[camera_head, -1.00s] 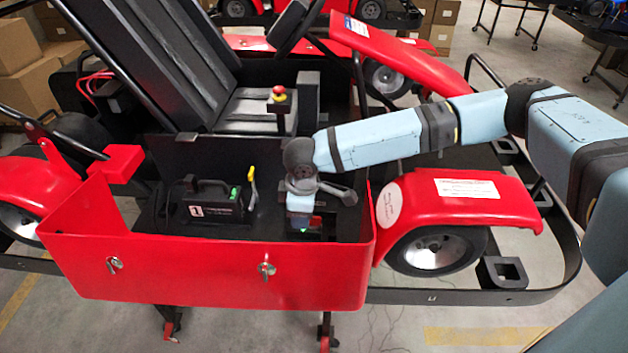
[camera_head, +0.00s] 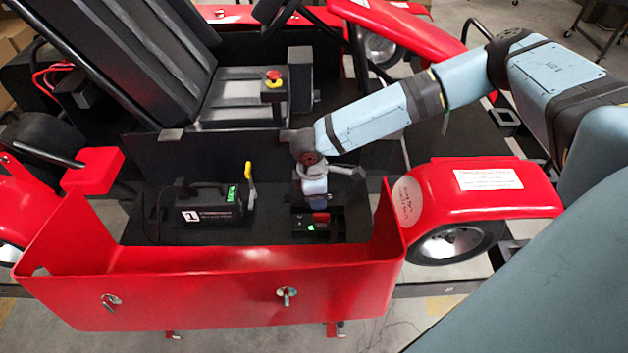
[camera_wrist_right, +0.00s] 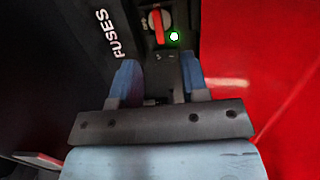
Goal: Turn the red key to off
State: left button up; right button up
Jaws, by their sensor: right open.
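The red key (camera_head: 321,217) sits on a small black switch box in the red-walled side tray of the kart. In the right wrist view the red key (camera_wrist_right: 156,25) is a red bar on a round pale dial, with a lit green lamp beside it. My right gripper (camera_head: 315,198) is just behind and above the key in the head view. In the right wrist view my right gripper (camera_wrist_right: 160,78) has its two blue fingers apart, with nothing between them but the dark box face. The key lies beyond the fingertips, apparently untouched. My left gripper is not in view.
A black charger box (camera_head: 208,204) with a handle and green display stands left of the switch box, a yellow lever (camera_head: 249,185) beside it. The red tray wall (camera_head: 210,290) runs in front. A red fender (camera_head: 480,190) is at the right. A "FUSES" label (camera_wrist_right: 115,35) adjoins the key.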

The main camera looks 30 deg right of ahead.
aim_at(321, 214)
jog(key=f, duration=0.5)
jog(key=d+f+p, duration=0.1)
jog(key=f, duration=0.2)
jog(key=shift+s+f, duration=0.2)
jog(key=shift+f, duration=0.5)
grip_shut()
jog(key=shift+n, duration=0.9)
jog(key=n, duration=0.3)
jog(key=shift+t, duration=0.3)
jog(key=shift+n, duration=0.6)
